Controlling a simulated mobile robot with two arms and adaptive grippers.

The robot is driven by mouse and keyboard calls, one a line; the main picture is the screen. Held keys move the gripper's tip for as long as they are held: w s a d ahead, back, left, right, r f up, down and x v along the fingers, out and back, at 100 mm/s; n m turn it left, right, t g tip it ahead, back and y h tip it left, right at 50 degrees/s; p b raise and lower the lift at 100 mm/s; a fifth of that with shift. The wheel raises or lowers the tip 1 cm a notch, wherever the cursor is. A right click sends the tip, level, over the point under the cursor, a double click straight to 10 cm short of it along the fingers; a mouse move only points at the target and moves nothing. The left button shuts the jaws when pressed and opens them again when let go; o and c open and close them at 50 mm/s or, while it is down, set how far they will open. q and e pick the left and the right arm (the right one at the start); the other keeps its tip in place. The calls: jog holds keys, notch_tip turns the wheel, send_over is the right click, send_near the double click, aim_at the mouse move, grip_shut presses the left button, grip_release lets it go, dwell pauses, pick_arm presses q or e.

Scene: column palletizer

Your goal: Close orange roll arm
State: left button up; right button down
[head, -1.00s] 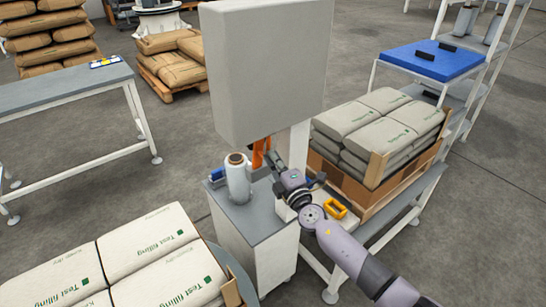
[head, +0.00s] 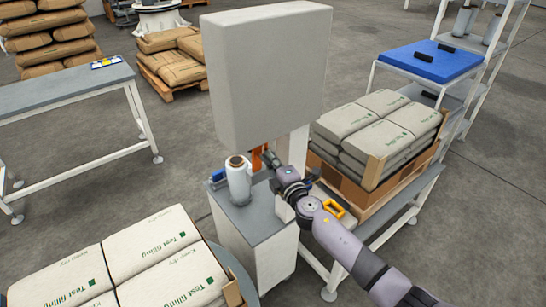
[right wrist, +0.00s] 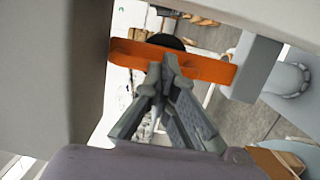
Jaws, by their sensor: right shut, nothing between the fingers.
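The orange roll arm (head: 257,159) shows in the head view as a short upright strip below the big grey cabinet, just behind the film roll (head: 239,181). In the right wrist view the orange arm (right wrist: 205,68) is a bar running across the upper part, from the grey wall at left to a grey block at right. My right gripper (head: 268,157) is shut and empty next to the orange arm. In the right wrist view its fingertips (right wrist: 169,66) overlap the bar's middle; contact is unclear. My left gripper is out of view.
The grey cabinet (head: 266,75) hangs close above my right gripper. The film roll stands on a grey-topped stand (head: 262,222). A yellow-orange handle-like item (head: 333,207) lies right of my wrist. Stacked bags (head: 378,135) stand at right, more bags (head: 165,262) at lower left.

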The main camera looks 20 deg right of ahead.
jog(key=w, duration=0.1)
jog(key=w+r+p, duration=0.1)
jog(key=w+a+p, duration=0.1)
jog(key=shift+w+a+r, duration=0.1)
jog(key=shift+r, duration=0.2)
jog(key=w+b, duration=0.1)
jog(key=w+a, duration=0.1)
jog(key=w, duration=0.1)
jog(key=w+a+b, duration=0.1)
jog(key=w, duration=0.1)
jog(key=shift+r+b, duration=0.2)
jog(key=shift+b, duration=0.15)
jog(key=shift+w+a+g+b, duration=0.2)
jog(key=shift+w+b, duration=0.3)
jog(key=shift+w, duration=0.2)
jog(key=shift+w+a+g+b, duration=0.1)
jog(key=shift+w+a+b, duration=0.1)
jog(key=shift+w+b, duration=0.35)
jog(key=shift+w, duration=0.1)
jog(key=shift+d+r, duration=0.1)
